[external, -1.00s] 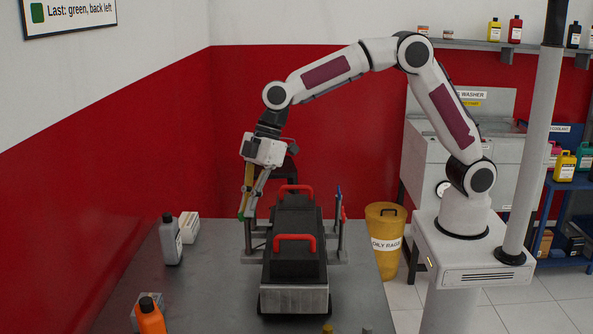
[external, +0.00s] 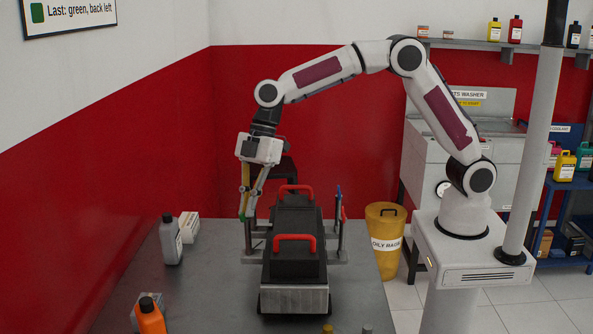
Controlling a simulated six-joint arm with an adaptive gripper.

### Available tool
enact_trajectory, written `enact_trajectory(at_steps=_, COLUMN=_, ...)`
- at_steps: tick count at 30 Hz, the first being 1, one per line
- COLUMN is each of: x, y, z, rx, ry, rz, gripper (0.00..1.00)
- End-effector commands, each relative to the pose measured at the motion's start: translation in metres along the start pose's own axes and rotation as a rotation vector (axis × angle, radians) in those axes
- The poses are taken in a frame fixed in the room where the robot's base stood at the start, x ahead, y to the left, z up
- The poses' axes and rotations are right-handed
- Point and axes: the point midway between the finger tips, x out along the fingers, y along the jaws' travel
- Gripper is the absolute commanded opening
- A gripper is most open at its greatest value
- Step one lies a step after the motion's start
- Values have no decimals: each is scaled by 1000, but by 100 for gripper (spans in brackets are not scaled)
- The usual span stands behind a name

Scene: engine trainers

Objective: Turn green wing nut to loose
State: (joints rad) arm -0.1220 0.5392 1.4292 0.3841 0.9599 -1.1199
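The green wing nut (external: 242,215) shows as a small green spot at the top of the post on the left side of the black engine trainer (external: 293,262). My gripper (external: 246,211) points down at this post, with its fingertips at the green nut. The fingers come close together at their lower ends and partly hide the nut. At this size I cannot tell whether they touch or grip it. The nut's turn angle is too small to read.
Two red handles (external: 294,237) stand up from the trainer. Posts with blue (external: 338,190) and red (external: 343,212) parts stand on its right. A grey bottle (external: 171,240) and an orange bottle (external: 150,317) stand on the table (external: 205,285) to the left.

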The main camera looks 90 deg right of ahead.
Motion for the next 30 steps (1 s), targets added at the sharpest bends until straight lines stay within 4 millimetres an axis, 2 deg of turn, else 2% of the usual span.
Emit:
enact_trajectory(at_steps=1, x=1, y=-1, z=1, rx=1, ry=-3, rz=-4, gripper=0)
enact_trajectory(at_steps=3, x=1, y=-1, z=1, rx=1, ry=-3, rz=-3, gripper=21)
enact_trajectory(at_steps=19, x=1, y=-1, z=0, rx=13, ry=-2, rz=4, gripper=21)
enact_trajectory(at_steps=30, x=0, y=-1, z=0, rx=120, ry=-4, rz=46, gripper=21)
